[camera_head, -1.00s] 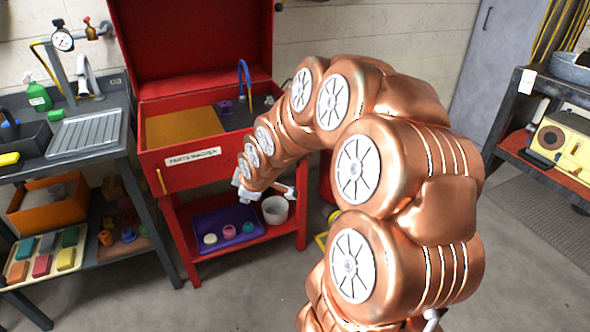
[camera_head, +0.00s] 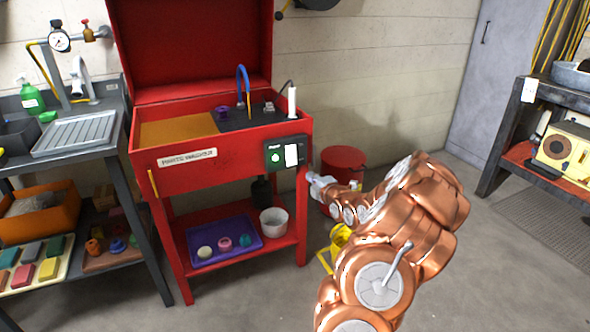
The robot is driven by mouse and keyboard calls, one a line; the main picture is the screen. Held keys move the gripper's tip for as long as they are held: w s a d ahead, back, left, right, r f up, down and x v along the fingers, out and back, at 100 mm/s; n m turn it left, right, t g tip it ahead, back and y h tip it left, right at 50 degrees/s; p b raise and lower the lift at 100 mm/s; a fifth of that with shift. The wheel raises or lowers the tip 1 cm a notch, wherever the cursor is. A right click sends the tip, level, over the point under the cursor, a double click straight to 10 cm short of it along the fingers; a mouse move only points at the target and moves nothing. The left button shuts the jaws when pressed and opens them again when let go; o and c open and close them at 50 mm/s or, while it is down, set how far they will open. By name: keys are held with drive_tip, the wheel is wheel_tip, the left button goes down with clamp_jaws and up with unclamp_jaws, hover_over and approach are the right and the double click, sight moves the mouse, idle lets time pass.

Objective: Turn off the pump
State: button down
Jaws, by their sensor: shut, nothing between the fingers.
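The red parts washer (camera_head: 225,173) stands in the middle with its lid up. A dark switch panel (camera_head: 268,164) is on the right end of its front wall. The panel carries a green button (camera_head: 277,156) and a white rectangular plate (camera_head: 291,155). A small white label sits above the button, too small to read for sure. My gripper (camera_head: 311,178) is shut and empty, just right of and below the panel, near the washer's right front corner. I cannot tell whether it touches the washer. My arm comes in from the lower right and leaves the panel uncovered.
A red drum (camera_head: 343,161) stands behind my gripper. A yellow object (camera_head: 339,238) is on the floor beside my arm. The washer's lower shelf holds a purple tray (camera_head: 208,255) and a white bucket (camera_head: 274,221). A sink bench (camera_head: 75,151) stands at left. Open floor lies at right.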

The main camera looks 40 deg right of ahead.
sight(292, 161)
idle(0.4)
drive_tip(key=shift+p+x, duration=0.45)
drive_tip(key=shift+x, duration=6.5)
drive_tip(key=shift+d+f, duration=0.1)
drive_tip(key=shift+f, duration=0.05)
